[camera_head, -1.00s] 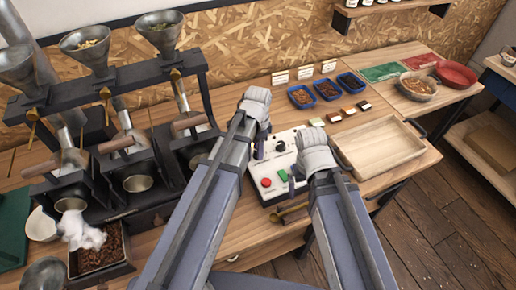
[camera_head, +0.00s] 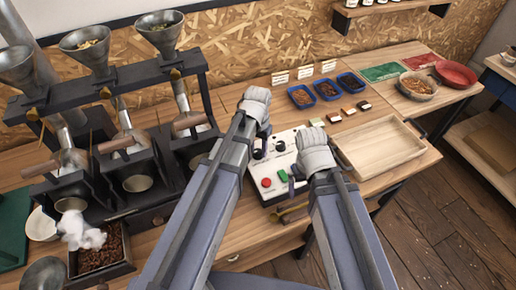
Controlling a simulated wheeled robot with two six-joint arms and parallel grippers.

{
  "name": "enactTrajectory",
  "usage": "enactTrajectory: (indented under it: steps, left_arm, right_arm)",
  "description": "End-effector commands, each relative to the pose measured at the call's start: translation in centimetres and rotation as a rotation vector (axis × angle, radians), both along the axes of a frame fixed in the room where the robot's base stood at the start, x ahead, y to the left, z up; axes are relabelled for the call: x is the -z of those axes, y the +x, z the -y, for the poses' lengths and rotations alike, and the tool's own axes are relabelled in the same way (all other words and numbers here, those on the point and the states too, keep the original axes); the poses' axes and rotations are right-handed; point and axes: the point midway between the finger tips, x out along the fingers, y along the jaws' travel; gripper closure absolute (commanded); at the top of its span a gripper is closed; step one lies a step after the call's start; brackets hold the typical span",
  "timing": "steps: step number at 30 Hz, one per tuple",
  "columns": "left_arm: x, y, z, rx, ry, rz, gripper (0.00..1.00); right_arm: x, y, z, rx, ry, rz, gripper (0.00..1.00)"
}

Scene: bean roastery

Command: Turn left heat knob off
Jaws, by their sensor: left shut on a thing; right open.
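The white control panel (camera_head: 270,168) stands on the wooden bench in the middle of the head view. It carries black knobs, a red button (camera_head: 266,183) and a green switch (camera_head: 283,176). My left gripper (camera_head: 258,151) points down at the panel's left side, shut on what appears to be the left heat knob; its jaws and my arm mostly hide that knob. Another black knob (camera_head: 280,145) is uncovered just to the right. My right gripper (camera_head: 293,184) is open and empty over the panel's right front part, its jaws partly hidden by the wrist.
The roaster stand (camera_head: 110,160) with steel funnels and several scoops is on the left. A box of beans (camera_head: 103,264) sits front left. A wooden tray (camera_head: 381,145) lies right of the panel. Blue sample trays (camera_head: 326,90) stand behind it.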

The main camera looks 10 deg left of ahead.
Motion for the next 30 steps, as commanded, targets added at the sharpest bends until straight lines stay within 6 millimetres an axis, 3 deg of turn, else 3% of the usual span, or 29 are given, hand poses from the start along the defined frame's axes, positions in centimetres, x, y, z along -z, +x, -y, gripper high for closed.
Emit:
enactTrajectory:
  steps: [23, 24, 30]
  left_arm:
    - [0.01, -0.03, 0.0, -0.09, 0.0, 0.0, 1.0]
    - [0.01, -0.03, 0.0, -0.09, 0.0, 0.0, 0.54]
    - [0.01, -0.02, 0.0, -0.089, 0.0, 0.0, 0.32]
  right_arm:
    - [0.01, 0.0, 0.0, 0.0, 0.0, 0.0, 0.0]
    - [0.01, 0.0, 0.0, 0.0, 0.0, 0.0, 0.0]
    - [0.01, 0.0, 0.0, 0.0, 0.0, 0.0, 0.0]
